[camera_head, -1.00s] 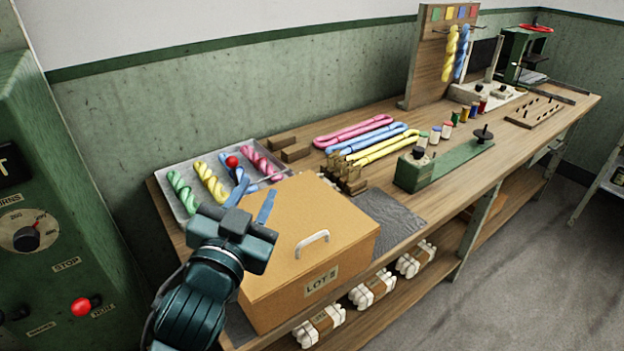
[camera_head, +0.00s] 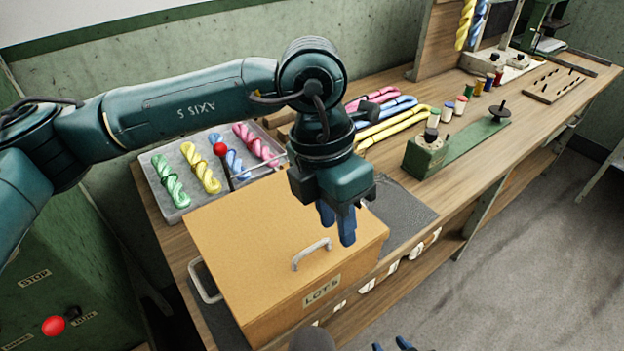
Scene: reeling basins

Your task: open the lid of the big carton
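The big carton (camera_head: 285,325) is a tan box with a "LOT" label at the near end of the bench. Its flat lid (camera_head: 235,235) lies shut on top. A pale metal handle (camera_head: 312,254) stands on the lid near its front edge. My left gripper (camera_head: 336,222) hangs above the far right part of the lid, fingers down, slightly apart and empty. It is behind the handle and not touching it. My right gripper (camera_head: 391,346) shows only as two separated blue fingertips at the bottom edge; the rest is out of frame.
A metal tray (camera_head: 157,178) of coloured skeins and a red-knobbed lever (camera_head: 220,149) stand behind the carton. Folded skeins (camera_head: 395,128) and a green winder (camera_head: 427,156) are to the right. A dark mat (camera_head: 405,213) beside the carton is clear.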

